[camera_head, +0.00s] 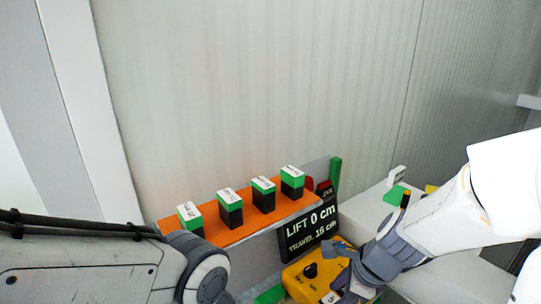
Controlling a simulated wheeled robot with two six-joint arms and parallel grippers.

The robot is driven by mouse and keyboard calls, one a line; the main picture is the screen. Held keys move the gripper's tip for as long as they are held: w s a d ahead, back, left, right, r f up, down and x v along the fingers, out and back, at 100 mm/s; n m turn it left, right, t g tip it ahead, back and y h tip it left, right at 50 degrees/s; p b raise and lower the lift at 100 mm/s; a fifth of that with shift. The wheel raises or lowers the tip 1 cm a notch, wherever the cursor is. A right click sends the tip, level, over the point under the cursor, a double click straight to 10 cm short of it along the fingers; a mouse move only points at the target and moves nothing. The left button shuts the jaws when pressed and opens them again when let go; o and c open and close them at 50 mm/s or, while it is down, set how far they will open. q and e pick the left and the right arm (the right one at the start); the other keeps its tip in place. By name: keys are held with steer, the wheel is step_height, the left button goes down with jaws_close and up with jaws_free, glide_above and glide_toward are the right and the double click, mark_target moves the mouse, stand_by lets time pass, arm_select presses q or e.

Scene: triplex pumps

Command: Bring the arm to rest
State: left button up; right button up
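My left arm (110,268) comes in from the left edge and ends at a rounded grey joint. Its gripper is not in the picture. My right arm (455,215) is white and reaches in from the right. Its dark gripper (350,272) points down and left, over the right side of a yellow control box (305,272) with a black knob. I cannot tell whether its fingers touch the box or how far apart they are.
An orange shelf (245,227) carries several black and green blocks with white labels (264,195). A black sign (313,228) reads "LIFT 0 cm, TRAVEL 15 cm". A white surface (370,207) with small green and yellow items lies at right. A ribbed wall (250,90) stands behind.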

steer(key=s+a+r+n+g+h, duration=0.1)
steer(key=s+a+n, duration=0.4)
steer(key=n, duration=0.9)
steer(key=s+a+r+n+g+h, duration=0.1)
steer(key=s+a+r+n, duration=0.2)
steer(key=n, duration=1.2)
steer(key=shift+s+a+n+g, duration=0.35)
steer(key=shift+s+a, duration=0.95)
steer(key=shift+s, duration=1.6)
